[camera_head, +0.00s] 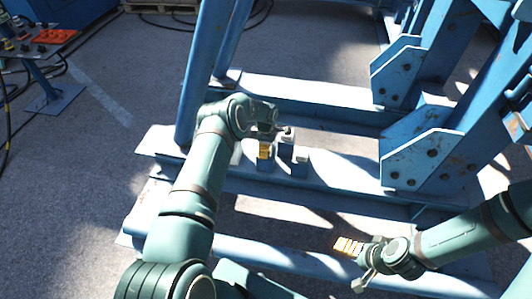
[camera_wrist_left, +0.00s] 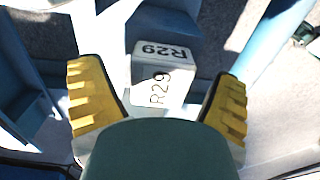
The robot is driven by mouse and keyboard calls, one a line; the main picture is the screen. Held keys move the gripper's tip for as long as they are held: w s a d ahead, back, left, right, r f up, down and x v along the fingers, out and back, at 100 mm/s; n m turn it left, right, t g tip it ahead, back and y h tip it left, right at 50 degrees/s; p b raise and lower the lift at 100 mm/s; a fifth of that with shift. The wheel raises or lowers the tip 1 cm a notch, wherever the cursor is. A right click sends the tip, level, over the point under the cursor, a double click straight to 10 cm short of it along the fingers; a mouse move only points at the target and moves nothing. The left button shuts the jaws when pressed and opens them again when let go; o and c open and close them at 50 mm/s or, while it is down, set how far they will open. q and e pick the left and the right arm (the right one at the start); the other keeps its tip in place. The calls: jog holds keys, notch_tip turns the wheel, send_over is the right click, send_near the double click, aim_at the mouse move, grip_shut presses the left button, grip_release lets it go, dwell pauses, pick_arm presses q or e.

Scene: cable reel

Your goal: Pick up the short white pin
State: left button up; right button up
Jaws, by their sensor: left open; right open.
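In the left wrist view, a white block-shaped pin top (camera_wrist_left: 160,75) marked R29 stands between the yellow fingers of my left gripper (camera_wrist_left: 160,104). The fingers are apart, with gaps showing on both sides of it. In the head view, two pale-topped pins, a taller one (camera_head: 287,136) and a shorter one (camera_head: 301,157), stand on the blue frame beside the left gripper's yellow finger. I cannot tell for certain which of them is R29. My right gripper (camera_head: 356,264) is open and empty over the lower right of the frame, away from the pins.
The blue steel frame (camera_head: 315,89) has upright beams and brackets (camera_head: 424,158) close around the pins. A small stand (camera_head: 52,97) with a red-orange item (camera_head: 55,36) and cables is at the far left. The grey floor (camera_head: 115,95) between is clear.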

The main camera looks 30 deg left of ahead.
pick_arm(q)
jog(key=shift+r, duration=0.1)
jog(key=shift+c, duration=0.3)
jog(key=c, duration=1.3)
jog(key=shift+r, duration=0.1)
notch_tip(320, 180, up, 10)
jog(key=shift+f+p, duration=0.1)
jog(key=shift+p, duration=1.15)
jog(key=shift+r, duration=0.8)
